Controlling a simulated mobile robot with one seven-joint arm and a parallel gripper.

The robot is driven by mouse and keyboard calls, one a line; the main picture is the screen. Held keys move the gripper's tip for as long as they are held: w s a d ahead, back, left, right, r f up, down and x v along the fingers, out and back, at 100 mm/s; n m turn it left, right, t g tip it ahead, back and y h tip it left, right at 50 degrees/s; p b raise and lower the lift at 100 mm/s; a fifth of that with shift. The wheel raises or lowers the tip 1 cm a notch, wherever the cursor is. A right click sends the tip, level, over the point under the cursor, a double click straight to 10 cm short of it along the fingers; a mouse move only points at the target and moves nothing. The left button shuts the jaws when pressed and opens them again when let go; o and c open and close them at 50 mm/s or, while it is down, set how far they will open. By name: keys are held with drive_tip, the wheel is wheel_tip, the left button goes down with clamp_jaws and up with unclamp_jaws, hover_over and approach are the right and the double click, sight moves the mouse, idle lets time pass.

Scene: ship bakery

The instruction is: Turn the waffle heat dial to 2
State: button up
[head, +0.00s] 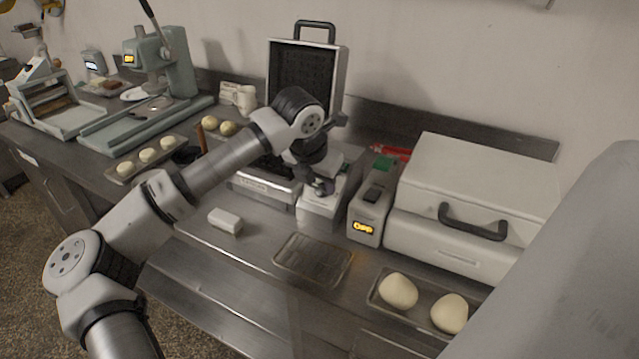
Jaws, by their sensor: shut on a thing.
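The waffle iron stands at the back middle in the head view, its dark-plated lid (303,78) raised and its base (264,186) partly behind my arm. A pale control box (318,208) adjoins the base on the right. My gripper (321,190) points down at the top of this box and is shut on the waffle heat dial. The dial is mostly hidden by the fingers, and its mark and numbers cannot be read.
A control unit (369,212) with an orange display stands just right of my gripper, beside a closed white press (470,195). A white block (225,221), a wire rack (313,259) and a dough tray (377,302) lie in front. Dough pieces and machines stand left.

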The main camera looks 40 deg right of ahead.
drive_tip(key=m+b, duration=0.1)
drive_tip(key=b, duration=0.1)
drive_tip(key=m+b, duration=0.1)
drive_tip(key=m, duration=0.1)
drive_tip(key=m+t+b, duration=0.1)
drive_tip(key=b, duration=0.1)
drive_tip(key=shift+s+f+m+b, duration=0.2)
drive_tip(key=shift+f+m+b, duration=0.05)
drive_tip(key=shift+m+b, duration=0.1)
drive_tip(key=m+b, duration=0.2)
drive_tip(key=m, duration=0.1)
drive_tip(key=m+t+b, duration=0.1)
drive_tip(key=m+b, duration=0.2)
drive_tip(key=shift+s+t, duration=0.2)
drive_tip(key=shift+t, duration=0.1)
drive_tip(key=m+b, duration=0.1)
drive_tip(key=m, duration=0.2)
drive_tip(key=m+h+b, duration=0.1)
drive_tip(key=m+b, duration=0.1)
drive_tip(key=m, duration=0.1)
drive_tip(key=shift+s+a+f+t, duration=0.1)
drive_tip(key=shift+s+a+t, duration=0.1)
drive_tip(key=shift+t, duration=0.1)
drive_tip(key=m, duration=0.2)
drive_tip(key=m+h+b, duration=0.1)
drive_tip(key=m, duration=0.2)
drive_tip(key=shift+a+m+h, duration=0.15)
drive_tip(key=shift+m+h, duration=0.15)
drive_tip(key=shift+m, duration=0.05)
drive_tip(key=o, duration=1)
